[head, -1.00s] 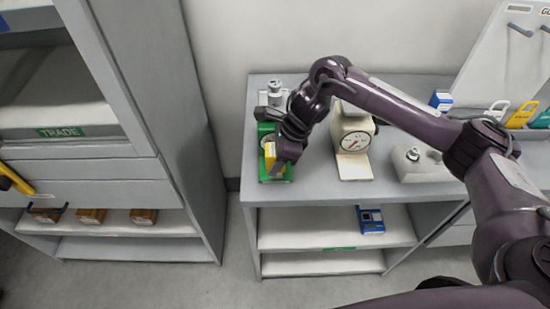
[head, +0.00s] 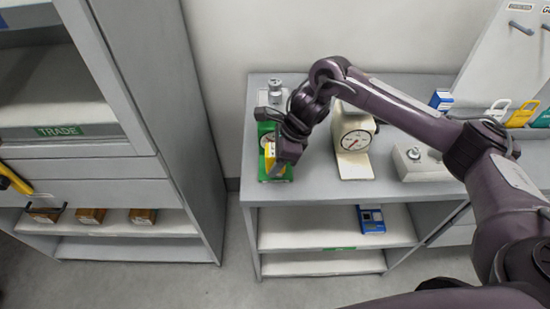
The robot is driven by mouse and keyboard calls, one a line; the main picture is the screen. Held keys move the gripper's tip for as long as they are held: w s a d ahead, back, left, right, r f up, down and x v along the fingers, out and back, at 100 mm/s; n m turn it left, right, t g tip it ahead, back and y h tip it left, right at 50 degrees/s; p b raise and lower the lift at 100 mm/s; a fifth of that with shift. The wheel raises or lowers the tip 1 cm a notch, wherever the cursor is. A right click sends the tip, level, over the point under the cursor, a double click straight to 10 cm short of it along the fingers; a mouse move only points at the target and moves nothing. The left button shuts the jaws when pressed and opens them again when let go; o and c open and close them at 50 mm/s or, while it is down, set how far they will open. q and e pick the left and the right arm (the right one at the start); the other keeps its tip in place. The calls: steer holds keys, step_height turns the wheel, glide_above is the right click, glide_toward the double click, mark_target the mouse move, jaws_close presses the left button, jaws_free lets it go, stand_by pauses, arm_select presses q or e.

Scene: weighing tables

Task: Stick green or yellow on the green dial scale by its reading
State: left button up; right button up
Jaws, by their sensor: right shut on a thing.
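The green dial scale (head: 265,129) stands at the left end of the grey table, with a metal weight (head: 275,87) at its top. Its dial is mostly hidden behind my right gripper, so I cannot read it. My right gripper (head: 275,165) is at the scale's front, shut on a yellow sticker piece (head: 270,155). The yellow piece is against or just in front of the scale's face; I cannot tell whether it touches. My left gripper is not in view.
A cream dial scale (head: 354,150) stands to the right, then a grey block with a weight (head: 420,162). A blue-and-white box (head: 441,99) and coloured tags (head: 521,114) are at the far right. A blue device (head: 371,219) lies on the shelf below. A TRADE cabinet (head: 75,131) stands left.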

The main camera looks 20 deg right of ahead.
mark_target(270, 150)
steer(key=shift+f+b, duration=0.25)
steer(key=shift+b, duration=0.3)
stand_by(1.4)
steer(key=shift+r+p, duration=1.75)
steer(key=shift+r, duration=1.85)
